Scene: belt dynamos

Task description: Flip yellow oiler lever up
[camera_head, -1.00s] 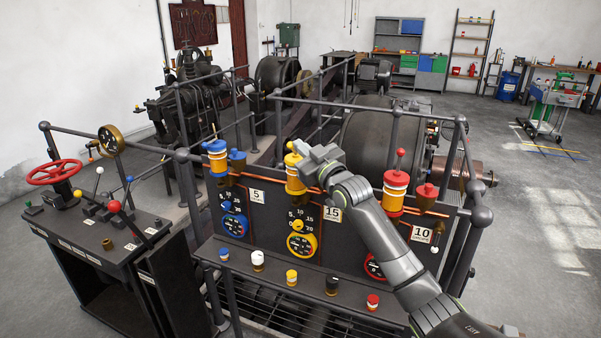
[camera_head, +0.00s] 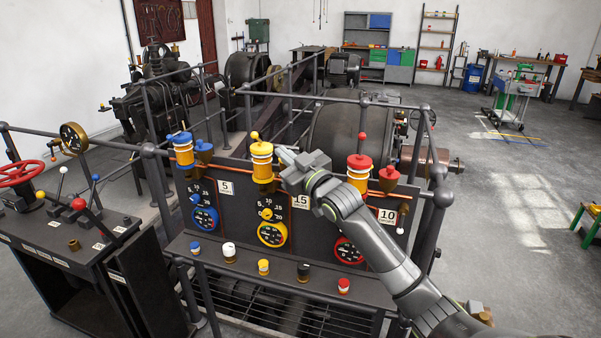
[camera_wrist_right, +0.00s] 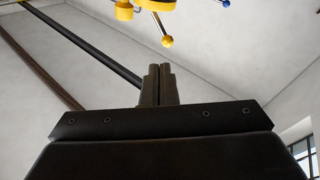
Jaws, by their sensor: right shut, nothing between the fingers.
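The yellow oiler (camera_head: 262,171) stands on the dark panel, between the blue oiler (camera_head: 183,158) and the red oiler (camera_head: 359,175). In the right wrist view, a lever with an orange ball (camera_wrist_right: 167,41) sticks out from a yellow part (camera_wrist_right: 124,11) at the top edge. My right gripper (camera_head: 283,154) is just right of the yellow oiler's upper part; I cannot tell whether it touches. Its fingers (camera_wrist_right: 159,84) are shut together with nothing between them. My left gripper is out of view.
A copper pipe and a handrail (camera_head: 300,97) run behind the oilers. Round gauges, including a yellow one (camera_head: 272,234), sit on the panel below. A shelf (camera_head: 275,263) carries several coloured caps. A lever console (camera_head: 70,255) stands at left.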

